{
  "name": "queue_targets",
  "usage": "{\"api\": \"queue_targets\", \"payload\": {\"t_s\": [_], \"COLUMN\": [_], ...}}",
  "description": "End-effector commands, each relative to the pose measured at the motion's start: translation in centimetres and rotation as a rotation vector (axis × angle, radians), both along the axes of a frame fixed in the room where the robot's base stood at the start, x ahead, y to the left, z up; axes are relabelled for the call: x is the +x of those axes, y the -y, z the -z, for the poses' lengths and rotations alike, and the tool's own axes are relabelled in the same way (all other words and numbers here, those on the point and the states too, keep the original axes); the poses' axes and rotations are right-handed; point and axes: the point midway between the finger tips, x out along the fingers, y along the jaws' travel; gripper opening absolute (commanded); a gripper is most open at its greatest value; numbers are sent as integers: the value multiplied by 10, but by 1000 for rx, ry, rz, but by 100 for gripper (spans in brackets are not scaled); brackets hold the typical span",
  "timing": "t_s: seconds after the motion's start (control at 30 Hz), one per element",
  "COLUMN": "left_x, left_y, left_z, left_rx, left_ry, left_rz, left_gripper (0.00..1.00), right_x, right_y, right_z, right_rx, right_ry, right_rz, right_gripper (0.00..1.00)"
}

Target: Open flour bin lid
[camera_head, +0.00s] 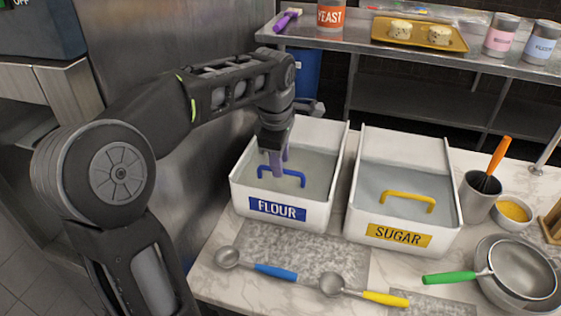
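The flour bin (302,212) is a white box with a blue FLOUR label, standing on the marble counter left of the sugar bin. Its greyish, see-through lid (314,172) lies in place on top, with a blue handle (292,183) near the front. My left gripper (277,172) points down from above, its fingers at the left part of the blue handle. They overlap the handle in the picture; whether they grip it, and how far apart they are, I cannot tell. My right gripper is out of view.
The sugar bin (388,236) with a yellow handle (408,196) stands close on the right. Blue-handled (275,271) and yellow-handled (385,298) scoops lie in front. Strainers (522,266) and a utensil cup (478,203) are at right. A metal shelf (345,42) runs behind.

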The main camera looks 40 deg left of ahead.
Motion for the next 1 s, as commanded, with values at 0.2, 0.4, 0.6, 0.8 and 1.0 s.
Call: {"api": "queue_targets", "payload": {"t_s": [0.2,0.4,0.6,0.8,1.0], "left_x": [2,2,2,2,2], "left_y": [0,0,-1,0,-1], "left_z": [13,13,13,13,13], "left_rx": [-1,-1,-1,-1,-1], "left_ry": [-1,0,0,0,0], "left_rz": [1,1,1,1,1], "left_gripper": [33,33,18,2,0], "right_x": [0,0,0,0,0], "right_y": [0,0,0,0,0], "right_z": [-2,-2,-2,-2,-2], "right_rx": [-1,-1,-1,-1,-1], "right_ry": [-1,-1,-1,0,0], "right_rz": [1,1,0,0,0], "right_gripper": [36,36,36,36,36]}}
